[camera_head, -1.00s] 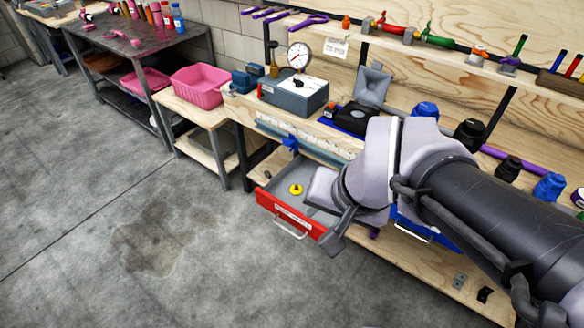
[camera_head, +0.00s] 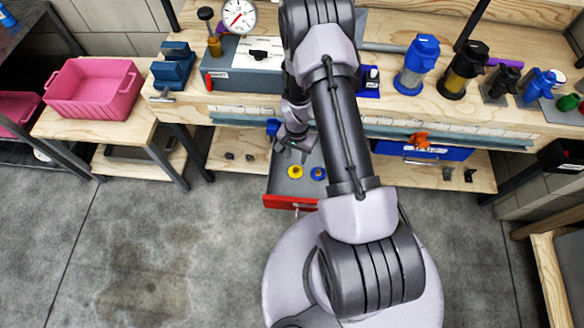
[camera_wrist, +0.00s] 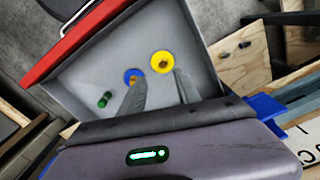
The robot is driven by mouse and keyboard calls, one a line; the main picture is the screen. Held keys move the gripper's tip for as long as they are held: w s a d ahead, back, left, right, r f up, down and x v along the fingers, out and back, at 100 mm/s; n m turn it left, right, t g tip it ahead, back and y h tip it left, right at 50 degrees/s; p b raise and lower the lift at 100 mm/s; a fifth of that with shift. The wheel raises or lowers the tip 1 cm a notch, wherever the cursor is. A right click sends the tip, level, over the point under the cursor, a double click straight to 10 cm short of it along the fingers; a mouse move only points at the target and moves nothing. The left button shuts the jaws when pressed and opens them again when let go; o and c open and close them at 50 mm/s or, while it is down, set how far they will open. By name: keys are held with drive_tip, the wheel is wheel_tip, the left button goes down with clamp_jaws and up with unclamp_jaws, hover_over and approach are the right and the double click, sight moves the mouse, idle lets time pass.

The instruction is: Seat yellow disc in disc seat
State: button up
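The yellow disc (camera_head: 295,172) lies on the floor of the open red-fronted drawer (camera_head: 283,201). It also shows in the wrist view (camera_wrist: 163,62), as a yellow ring with a dark middle. My gripper (camera_head: 293,149) hangs over the back part of the drawer. In the wrist view my gripper (camera_wrist: 157,82) is open and empty, its two grey fingers apart and pointing toward the discs. The yellow disc shows just beyond the fingertips, apart from them. I cannot make out which thing is the disc seat.
A blue disc (camera_head: 318,173) lies right of the yellow one; a small green part (camera_wrist: 105,99) is also in the drawer. Above is the workbench with a grey gauge box (camera_head: 245,66) and several filter housings. A pink bin (camera_head: 94,87) stands left. Open floor lies in front.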

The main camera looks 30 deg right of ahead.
drive_tip(key=b, duration=0.1)
hover_over(296, 169)
drive_tip(key=f, duration=0.5)
drive_tip(key=shift+s+a+f, duration=0.1)
drive_tip(key=shift+s+a, duration=0.15)
drive_tip(key=shift+s, duration=0.1)
drive_tip(key=f+b, duration=0.2)
drive_tip(key=f, duration=0.1)
drive_tip(key=f+b, duration=0.1)
drive_tip(key=f, duration=0.1)
drive_tip(key=shift+w+d+f, duration=0.15)
drive_tip(key=shift+w+d, duration=0.05)
drive_tip(key=shift+w, duration=0.2)
clamp_jaws()
